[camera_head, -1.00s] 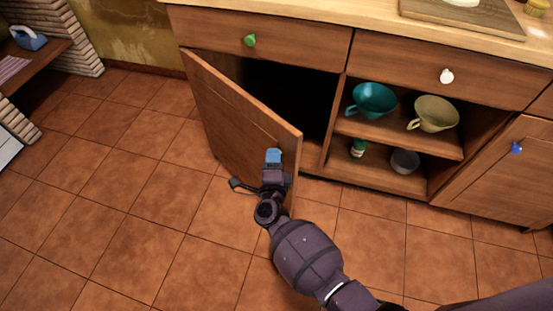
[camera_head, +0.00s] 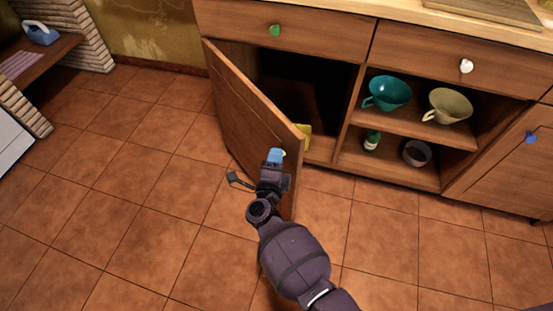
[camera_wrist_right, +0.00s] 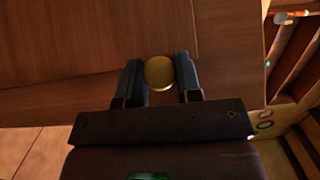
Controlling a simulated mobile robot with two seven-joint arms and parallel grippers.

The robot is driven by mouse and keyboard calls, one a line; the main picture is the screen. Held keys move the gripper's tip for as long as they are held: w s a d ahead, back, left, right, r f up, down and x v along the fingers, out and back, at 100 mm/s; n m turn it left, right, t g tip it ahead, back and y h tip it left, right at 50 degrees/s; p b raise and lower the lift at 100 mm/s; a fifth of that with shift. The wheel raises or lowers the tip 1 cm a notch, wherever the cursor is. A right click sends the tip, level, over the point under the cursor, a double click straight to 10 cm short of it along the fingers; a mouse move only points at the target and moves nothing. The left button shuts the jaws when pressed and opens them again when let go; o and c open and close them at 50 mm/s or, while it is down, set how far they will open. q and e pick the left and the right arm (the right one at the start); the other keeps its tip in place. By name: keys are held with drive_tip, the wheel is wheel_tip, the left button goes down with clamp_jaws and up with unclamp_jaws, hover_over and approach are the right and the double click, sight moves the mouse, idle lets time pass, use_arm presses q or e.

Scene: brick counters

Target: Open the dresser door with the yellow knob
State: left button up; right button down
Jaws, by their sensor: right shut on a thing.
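The dresser door (camera_head: 245,115) is the left one and stands well open, swung out toward me, with the dark inside of the cabinet showing behind it. Its yellow knob (camera_wrist_right: 159,73) sits between the two fingers of my right gripper (camera_wrist_right: 161,80) in the right wrist view. In the head view my right gripper (camera_head: 275,157) is at the door's outer face near its free edge, and only a sliver of the knob shows there. My right gripper is shut on the knob. My left gripper is not in view.
A yellow thing (camera_head: 304,136) shows inside the cabinet behind the door's edge. Open shelves hold a teal cup (camera_head: 388,92), a beige cup (camera_head: 449,106), a small bottle (camera_head: 371,141) and a grey bowl (camera_head: 416,153). The tiled floor (camera_head: 130,190) left of the door is clear.

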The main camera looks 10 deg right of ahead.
drive_tip(key=shift+s+a, duration=0.1)
drive_tip(key=shift+a, duration=0.1)
idle(0.5)
drive_tip(key=c, duration=0.8)
unclamp_jaws()
drive_tip(key=shift+d, duration=0.1)
